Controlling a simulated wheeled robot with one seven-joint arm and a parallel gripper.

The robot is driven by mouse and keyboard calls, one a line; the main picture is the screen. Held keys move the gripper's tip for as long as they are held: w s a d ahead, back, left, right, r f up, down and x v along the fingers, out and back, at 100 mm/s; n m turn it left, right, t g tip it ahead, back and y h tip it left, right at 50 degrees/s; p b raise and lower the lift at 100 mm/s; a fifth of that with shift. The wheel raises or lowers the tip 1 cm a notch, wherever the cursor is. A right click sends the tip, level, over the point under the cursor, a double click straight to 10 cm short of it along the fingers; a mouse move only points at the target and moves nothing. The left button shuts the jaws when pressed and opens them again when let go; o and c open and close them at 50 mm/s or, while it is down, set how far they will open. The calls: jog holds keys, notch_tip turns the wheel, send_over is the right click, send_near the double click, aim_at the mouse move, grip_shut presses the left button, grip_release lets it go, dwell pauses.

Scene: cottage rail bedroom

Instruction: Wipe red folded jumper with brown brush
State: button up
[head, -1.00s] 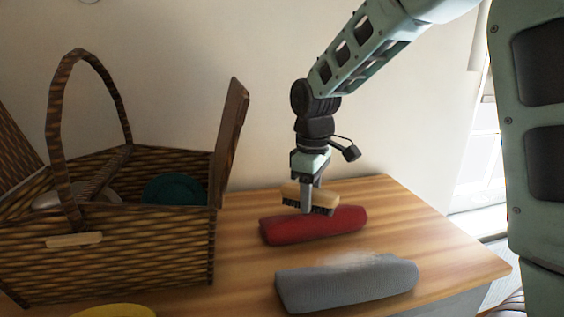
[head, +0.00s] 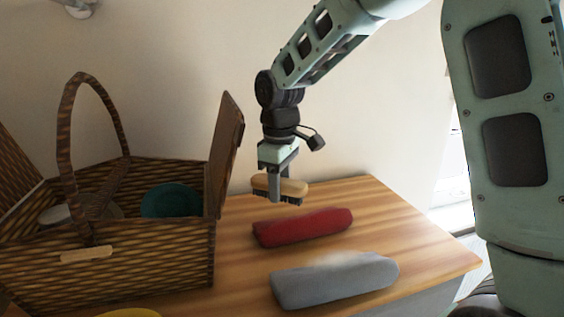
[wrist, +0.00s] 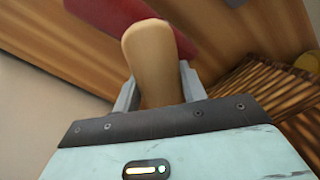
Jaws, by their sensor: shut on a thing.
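A red folded jumper (head: 302,227) lies on the wooden table top (head: 365,196), and its edge also shows at the top of the wrist view (wrist: 110,12). My gripper (head: 278,192) is shut on the brown brush (head: 294,187), which has a pale wooden back and dark bristles facing down. In the wrist view the brush (wrist: 153,62) sits between the two grey fingers. The brush is held above and a little behind the jumper, apart from it in the head view.
A grey folded garment (head: 335,281) with a whitish patch on top lies in front of the jumper. An open wicker basket (head: 150,262) with a raised lid stands at left, holding a teal dish (head: 171,200). A yellow thing (head: 130,313) shows at the bottom edge.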

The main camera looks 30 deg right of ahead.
jog(key=shift+r+p, duration=1.15)
jog(key=shift+r, duration=0.55)
